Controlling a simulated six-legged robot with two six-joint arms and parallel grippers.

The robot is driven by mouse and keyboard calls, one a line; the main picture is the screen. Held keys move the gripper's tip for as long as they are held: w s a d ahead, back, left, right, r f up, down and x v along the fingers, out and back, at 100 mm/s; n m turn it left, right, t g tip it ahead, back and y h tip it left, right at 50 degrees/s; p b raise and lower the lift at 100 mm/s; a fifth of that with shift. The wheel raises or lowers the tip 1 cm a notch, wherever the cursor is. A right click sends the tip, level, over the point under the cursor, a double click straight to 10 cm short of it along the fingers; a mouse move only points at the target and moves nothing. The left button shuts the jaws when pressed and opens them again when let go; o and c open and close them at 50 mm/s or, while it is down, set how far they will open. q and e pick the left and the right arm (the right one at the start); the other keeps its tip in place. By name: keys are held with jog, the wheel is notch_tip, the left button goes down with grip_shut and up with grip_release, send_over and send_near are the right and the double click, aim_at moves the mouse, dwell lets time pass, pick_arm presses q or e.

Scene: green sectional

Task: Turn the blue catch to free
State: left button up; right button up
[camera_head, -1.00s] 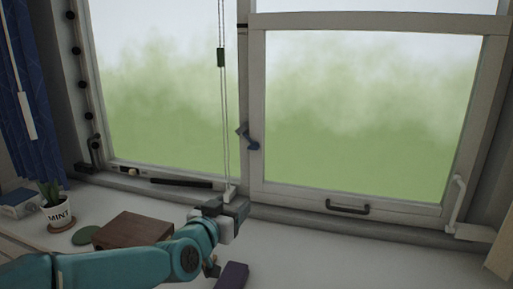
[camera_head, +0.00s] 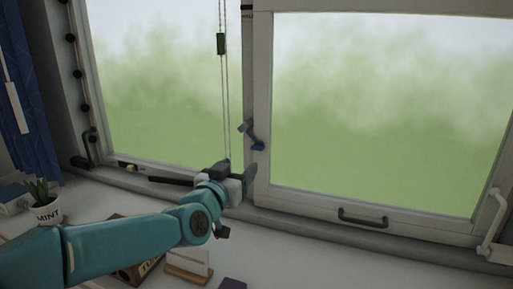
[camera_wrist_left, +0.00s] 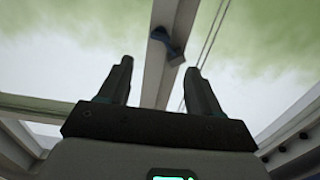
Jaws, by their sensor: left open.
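The blue catch (camera_head: 253,136) sits on the upright post between the two window panes, with a grey lever tilting up to the left and a blue part at its lower right. My left gripper (camera_head: 240,169) is open and empty, just below the catch and apart from it, in front of the post's lower part. In the left wrist view the two fingers (camera_wrist_left: 158,67) stand apart, and the dark catch (camera_wrist_left: 167,44) shows on the post beyond and between their tips. My right gripper is in neither view.
Blind cords with a dark toggle (camera_head: 221,43) hang just left of the post. A window handle (camera_head: 362,217) is on the right sash's lower rail.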

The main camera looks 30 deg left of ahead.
aim_at(256, 148)
pick_arm(q)
jog(key=p+x, duration=0.2)
jog(key=x, duration=0.9)
jog(key=shift+w+a, duration=0.25)
jog(key=shift+w, duration=0.35)
jog(key=c, duration=1)
